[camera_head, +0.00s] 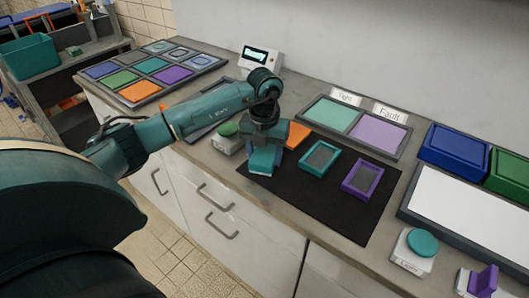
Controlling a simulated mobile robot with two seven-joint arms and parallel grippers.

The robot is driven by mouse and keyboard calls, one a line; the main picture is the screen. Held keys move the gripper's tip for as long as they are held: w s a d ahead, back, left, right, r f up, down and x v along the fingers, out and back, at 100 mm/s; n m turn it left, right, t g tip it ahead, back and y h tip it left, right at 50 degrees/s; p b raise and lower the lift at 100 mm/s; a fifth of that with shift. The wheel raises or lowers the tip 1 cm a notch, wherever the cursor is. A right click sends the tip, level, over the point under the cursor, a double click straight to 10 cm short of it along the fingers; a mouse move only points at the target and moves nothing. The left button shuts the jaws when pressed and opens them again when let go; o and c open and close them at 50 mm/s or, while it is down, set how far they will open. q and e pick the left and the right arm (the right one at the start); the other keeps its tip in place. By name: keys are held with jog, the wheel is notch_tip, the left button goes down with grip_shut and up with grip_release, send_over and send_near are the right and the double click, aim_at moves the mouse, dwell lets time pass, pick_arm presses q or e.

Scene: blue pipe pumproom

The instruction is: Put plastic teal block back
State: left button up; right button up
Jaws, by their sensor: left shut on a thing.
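My left gripper (263,147) points down over the left end of the black mat (325,208) and is shut on a teal block (261,161). The block is low, at or just above the mat; I cannot tell if it touches. An orange block (298,134) is partly hidden behind the gripper. A teal-rimmed piece with a grey centre (320,158) and a purple-rimmed one (362,180) lie on the mat to the right. My right gripper is not in view.
A tray of coloured squares (139,91) lies on the counter at the back left. A tray with teal and purple pads (331,113) lies behind the mat. A teal button (422,242) and blue bin (455,147) stand at right. The mat's front is clear.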

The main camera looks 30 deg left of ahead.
aim_at(264, 153)
pick_arm(q)
jog(key=shift+f, duration=0.15)
jog(key=o, duration=1)
jog(key=shift+c, duration=0.2)
notch_tip(264, 153, up, 12)
jog(key=shift+r+b, duration=0.2)
jog(key=shift+b, duration=0.2)
